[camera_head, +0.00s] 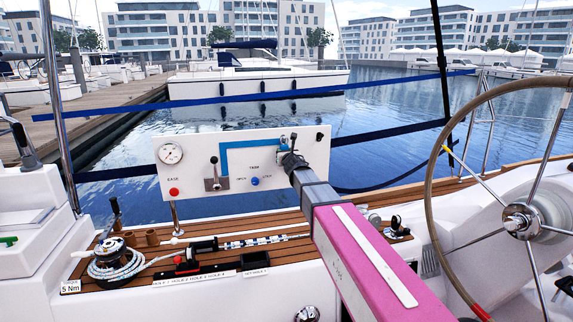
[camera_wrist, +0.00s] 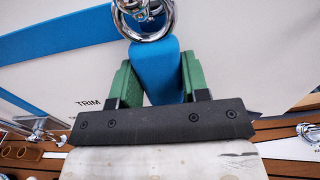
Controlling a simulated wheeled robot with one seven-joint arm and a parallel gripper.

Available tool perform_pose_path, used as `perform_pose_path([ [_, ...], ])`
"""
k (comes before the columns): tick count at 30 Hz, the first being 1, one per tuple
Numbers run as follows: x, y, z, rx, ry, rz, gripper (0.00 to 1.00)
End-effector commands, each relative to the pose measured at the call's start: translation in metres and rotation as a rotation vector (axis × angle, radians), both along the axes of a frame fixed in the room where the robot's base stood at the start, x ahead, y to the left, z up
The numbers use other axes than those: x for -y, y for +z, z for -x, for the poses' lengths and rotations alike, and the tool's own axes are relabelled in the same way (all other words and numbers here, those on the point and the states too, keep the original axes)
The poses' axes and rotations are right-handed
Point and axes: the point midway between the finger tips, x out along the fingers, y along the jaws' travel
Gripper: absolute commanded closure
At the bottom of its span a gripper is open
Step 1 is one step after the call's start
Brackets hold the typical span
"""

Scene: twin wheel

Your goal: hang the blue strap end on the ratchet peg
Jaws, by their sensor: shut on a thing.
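My gripper (camera_head: 290,160) is raised in front of the white panel (camera_head: 199,146), at its right half. In the wrist view its two green fingers (camera_wrist: 155,82) are shut on a blue strap end (camera_wrist: 167,72), which stands upright between them. A round chrome fitting (camera_wrist: 150,20) sits at the strap's top and overlaps it. I cannot tell whether the strap is around this fitting or only in front of it, nor whether it is the ratchet peg. In the head view my gripper hides most of this spot.
The panel carries a gauge (camera_head: 170,153), a lever (camera_head: 214,178), a red knob (camera_head: 174,192) and a blue knob (camera_head: 255,181). Below are a winch with rope (camera_head: 112,258) and a wooden deck. A steering wheel (camera_head: 522,220) stands at right. Dark blue straps (camera_head: 120,108) cross behind.

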Motion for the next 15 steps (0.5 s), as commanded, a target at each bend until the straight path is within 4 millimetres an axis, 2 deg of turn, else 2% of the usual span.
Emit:
perform_pose_path([
  [3, -0.0001, -0.0016, -0.0001, 0.000, 0.001, -0.001, 0.97],
  [4, -0.0001, -0.0015, -0.0001, 0.000, 0.001, 0.000, 0.52],
  [6, -0.0001, -0.0014, -0.0001, 0.000, 0.001, 0.000, 0.29],
  [15, 0.0002, -0.0016, 0.0006, 0.000, 0.000, -0.001, 0.28],
])
